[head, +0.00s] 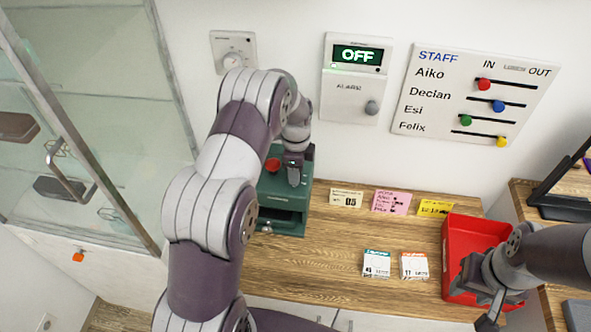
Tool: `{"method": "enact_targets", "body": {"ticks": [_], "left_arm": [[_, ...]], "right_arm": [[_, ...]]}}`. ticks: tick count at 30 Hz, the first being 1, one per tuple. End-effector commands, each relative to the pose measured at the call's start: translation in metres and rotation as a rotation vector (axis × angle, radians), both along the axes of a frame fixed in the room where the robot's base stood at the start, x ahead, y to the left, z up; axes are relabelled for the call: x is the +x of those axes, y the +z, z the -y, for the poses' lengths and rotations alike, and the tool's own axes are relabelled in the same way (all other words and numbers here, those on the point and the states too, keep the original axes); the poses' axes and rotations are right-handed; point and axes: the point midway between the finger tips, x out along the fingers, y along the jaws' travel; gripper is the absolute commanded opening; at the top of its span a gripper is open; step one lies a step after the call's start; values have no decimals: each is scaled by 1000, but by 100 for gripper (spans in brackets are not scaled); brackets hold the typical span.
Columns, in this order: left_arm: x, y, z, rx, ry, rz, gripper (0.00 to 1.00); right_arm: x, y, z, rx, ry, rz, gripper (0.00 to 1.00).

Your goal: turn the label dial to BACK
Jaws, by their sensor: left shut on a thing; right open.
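A dark green machine (287,222) stands on the wooden counter, with a red knob (272,164) on its top and a dark slot in its front. My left gripper (294,180) reaches down onto the top of this machine, right of the red knob. It is shut on a small part there, which I take for the label dial; the fingers hide it, and its setting and the word BACK cannot be read. My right gripper (490,312) is open, at the front of the red tray (452,237).
Two small label boxes (376,263) and note cards (392,202) lie on the counter. An alarm panel reading OFF (350,98), a round wall dial (233,62) and a STAFF slider board (440,110) hang behind. A glass cabinet (100,110) stands left.

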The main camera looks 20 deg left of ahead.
Motion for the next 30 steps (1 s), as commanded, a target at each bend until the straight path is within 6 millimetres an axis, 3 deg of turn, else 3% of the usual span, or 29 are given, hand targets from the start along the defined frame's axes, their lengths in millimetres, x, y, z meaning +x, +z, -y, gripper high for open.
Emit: {"method": "enact_targets", "body": {"ticks": [6, 7, 9, 17, 20, 28, 30], "left_arm": [[0, 0, 0, 0, -1, 0, 5], [0, 0, 0, 0, -1, 0, 45], [0, 0, 0, 0, -1, 0, 61], [0, 1, 0, 0, 0, 0, 61], [1, 9, 0, 1, 0, 4, 61], [1, 77, 0, 2, 0, 7, 61], [1, 99, 0, 0, 0, 2, 61]], "right_arm": [[0, 0, 0, 0, 0, 0, 43], [0, 0, 0, 0, 0, 0, 43], [0, 0, 0, 0, 0, 0, 43], [0, 0, 0, 0, 0, 0, 43], [0, -4, 0, 0, 0, 0, 43], [0, -22, 0, 0, 0, 0, 43], [0, -11, 0, 0, 0, 0, 43]]}}
